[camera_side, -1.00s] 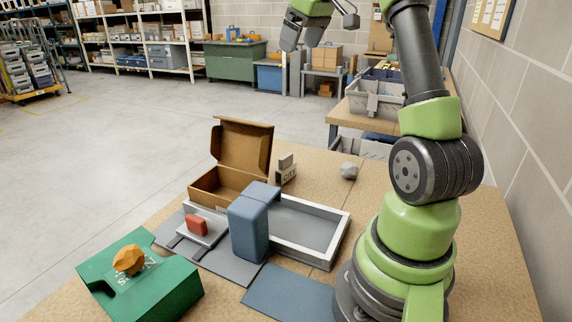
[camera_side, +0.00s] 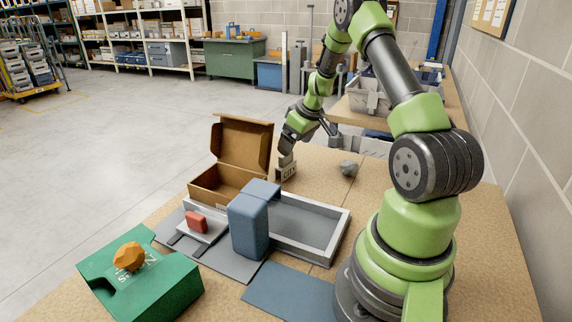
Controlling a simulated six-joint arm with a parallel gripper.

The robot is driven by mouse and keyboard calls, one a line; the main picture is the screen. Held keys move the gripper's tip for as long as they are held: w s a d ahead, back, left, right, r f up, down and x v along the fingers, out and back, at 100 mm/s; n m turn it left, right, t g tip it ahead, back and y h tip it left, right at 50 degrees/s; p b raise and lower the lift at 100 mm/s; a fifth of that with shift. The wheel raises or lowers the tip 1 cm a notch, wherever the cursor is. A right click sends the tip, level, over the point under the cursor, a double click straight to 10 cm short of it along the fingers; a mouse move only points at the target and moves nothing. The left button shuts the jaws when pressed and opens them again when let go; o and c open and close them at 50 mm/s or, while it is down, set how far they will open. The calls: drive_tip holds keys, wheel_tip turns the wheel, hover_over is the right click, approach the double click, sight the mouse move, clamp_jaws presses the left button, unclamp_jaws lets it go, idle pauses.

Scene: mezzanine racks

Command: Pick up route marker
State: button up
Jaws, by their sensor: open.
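No object is clearly labelled as the route marker. Whether the fingers straddle or touch the block cannot be made out at this size. A red piece (camera_side: 196,223) lies on a light plate at the left. An orange faceted lump (camera_side: 129,257) sits on a green lettered block (camera_side: 170,291).
An open cardboard box (camera_side: 213,187) with a raised lid stands just left of the holder. A tall blue-grey block (camera_side: 248,228) rises in front, beside the shallow grey tray (camera_side: 335,243). A grey stone (camera_side: 348,168) lies to the right. The table's right side is mostly bare.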

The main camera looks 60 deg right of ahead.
sight(284, 159)
drive_tip(key=x, duration=0.7)
drive_tip(key=shift+w+f, duration=0.2)
drive_tip(key=shift+w, duration=0.35)
drive_tip(key=shift+c, duration=0.4)
drive_tip(key=c, duration=0.6)
